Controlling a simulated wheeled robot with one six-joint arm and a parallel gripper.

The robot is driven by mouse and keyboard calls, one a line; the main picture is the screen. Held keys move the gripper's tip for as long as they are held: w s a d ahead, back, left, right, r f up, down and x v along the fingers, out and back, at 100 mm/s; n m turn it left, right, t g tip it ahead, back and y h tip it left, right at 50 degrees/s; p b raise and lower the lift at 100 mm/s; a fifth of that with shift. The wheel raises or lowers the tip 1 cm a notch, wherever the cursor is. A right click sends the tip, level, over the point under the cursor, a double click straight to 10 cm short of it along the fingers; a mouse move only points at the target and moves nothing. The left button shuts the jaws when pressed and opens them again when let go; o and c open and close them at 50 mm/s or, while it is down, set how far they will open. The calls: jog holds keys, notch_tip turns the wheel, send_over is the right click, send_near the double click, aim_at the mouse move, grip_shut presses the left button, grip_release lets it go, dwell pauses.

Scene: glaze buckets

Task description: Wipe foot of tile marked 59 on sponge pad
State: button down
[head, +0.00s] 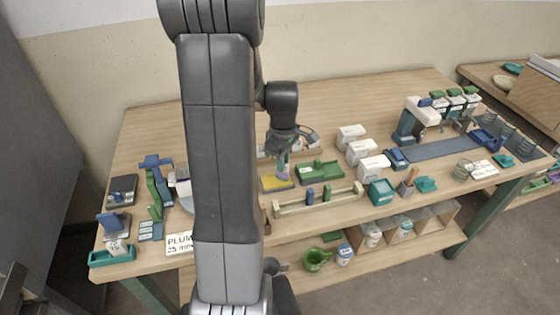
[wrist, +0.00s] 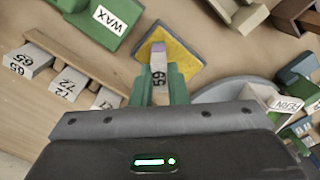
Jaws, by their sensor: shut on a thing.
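The tile marked 59 (wrist: 158,68) is a pale block with a purple end. My gripper (wrist: 159,88) is shut on it, with a green finger on each side. The yellow sponge pad (wrist: 178,58) lies in a grey-edged holder beyond the fingers, and the tile's purple end overlaps it in the wrist view. In the head view my gripper (head: 283,158) points down and the tile (head: 283,173) shows under it, at the yellow pad (head: 275,184). I cannot tell whether the tile touches the pad.
A green WAX box (wrist: 98,20) lies beside the pad. A wooden rack (wrist: 75,68) holds other tiles, marked 65 and 72 among them. In the head view, a wooden rail with blue and green pieces (head: 318,199) stands in front, and white boxes (head: 360,150) stand to the right.

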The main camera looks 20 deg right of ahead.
jog(key=shift+r+p, duration=2.3)
jog(key=shift+r, duration=0.8)
jog(key=shift+f, duration=0.1)
